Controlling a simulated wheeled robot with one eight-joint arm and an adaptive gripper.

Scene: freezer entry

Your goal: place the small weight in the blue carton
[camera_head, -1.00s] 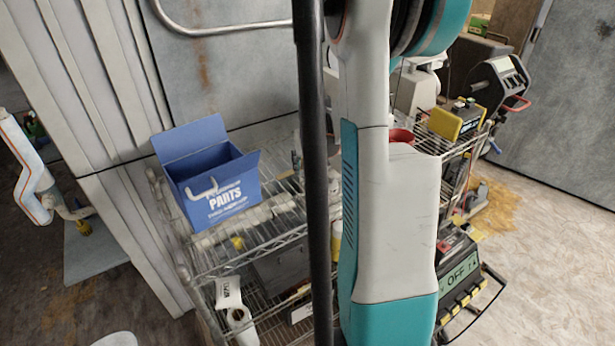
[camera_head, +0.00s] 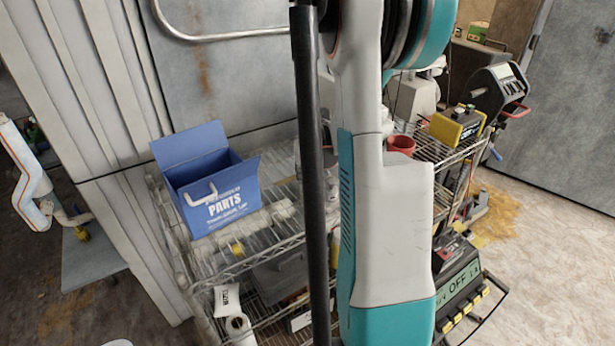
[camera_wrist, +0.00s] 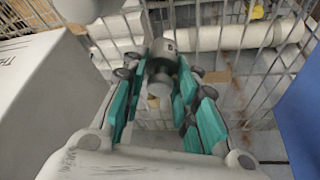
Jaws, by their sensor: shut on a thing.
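The small grey weight (camera_wrist: 160,75) is between the teal fingers of my gripper (camera_wrist: 158,88) in the wrist view. My gripper is shut on it, above the wire shelf. The blue carton (camera_head: 222,207), marked "PARTS", stands upright on the upper wire shelf left of my arm in the head view. Its top is open with flaps raised, and a pale hook-shaped handle shows on its front. A blue surface at the right edge of the wrist view (camera_wrist: 302,120) looks like the carton's side. My arm hides the gripper and weight in the head view.
The wire shelf (camera_head: 262,235) holds pale rolls (camera_wrist: 240,35) beside the carton. A pale box (camera_wrist: 35,80) is close at the left in the wrist view. A red cup (camera_head: 401,143) and a yellow device (camera_head: 457,126) stand on the right-hand rack. A metal wall is behind.

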